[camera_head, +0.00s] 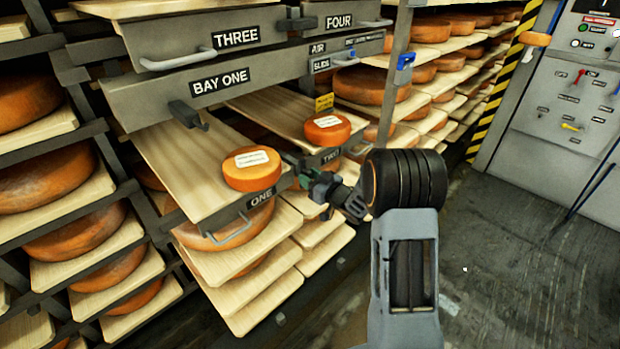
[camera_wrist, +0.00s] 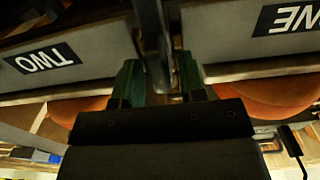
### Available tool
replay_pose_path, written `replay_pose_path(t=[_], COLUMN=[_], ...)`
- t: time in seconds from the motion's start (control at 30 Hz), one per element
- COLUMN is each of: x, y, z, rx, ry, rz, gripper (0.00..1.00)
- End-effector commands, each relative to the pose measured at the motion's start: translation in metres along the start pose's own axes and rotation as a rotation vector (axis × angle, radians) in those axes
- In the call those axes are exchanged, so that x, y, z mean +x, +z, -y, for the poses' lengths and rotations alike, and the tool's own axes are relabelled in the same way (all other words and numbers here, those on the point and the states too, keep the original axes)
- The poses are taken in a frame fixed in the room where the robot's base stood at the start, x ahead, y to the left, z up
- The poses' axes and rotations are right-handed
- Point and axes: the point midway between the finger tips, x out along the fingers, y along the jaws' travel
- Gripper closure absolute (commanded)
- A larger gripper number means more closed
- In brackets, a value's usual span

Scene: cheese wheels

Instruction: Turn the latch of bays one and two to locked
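My gripper (camera_head: 312,182) is between the fronts of the board labelled ONE (camera_head: 235,215) and the board labelled TWO (camera_head: 328,157). In the wrist view its two dark green fingers (camera_wrist: 158,80) stand apart, so it is open. A dark upright bar (camera_wrist: 152,35) shows between or just beyond them; I cannot tell whether they touch it. The fingers point between the inverted TWO label (camera_wrist: 43,59) and ONE label (camera_wrist: 297,19). A dark latch-like handle (camera_head: 188,114) sits below the BAY ONE sign (camera_head: 220,81). No second latch is clearly visible, and no locked marking is readable.
Small orange cheeses sit on board one (camera_head: 252,169) and board two (camera_head: 327,129). Drawer THREE (camera_head: 237,38) and drawer FOUR (camera_head: 340,20) are above. Racks with cheese wheels stand left and behind. A grey control panel (camera_head: 570,110) is at right, with open floor (camera_head: 510,260) before it.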

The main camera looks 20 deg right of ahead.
Motion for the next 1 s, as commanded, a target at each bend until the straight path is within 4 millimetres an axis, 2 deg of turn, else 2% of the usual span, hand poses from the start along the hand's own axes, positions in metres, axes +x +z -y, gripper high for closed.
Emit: replay_pose_path(t=[0.03,0.4,0.73,1.0], x=[-0.0001,-0.0003,-0.0002,-0.0001], y=[0.0000,0.0000,-0.0013,-0.0032], z=[0.0000,0.0001,-0.0001,-0.0012], rx=[0.000,0.000,0.052,0.247], ry=[0.000,0.000,-0.001,-0.001], rz=[0.000,0.000,0.001,0.001], gripper=[0.67,1.00,1.00,1.00])
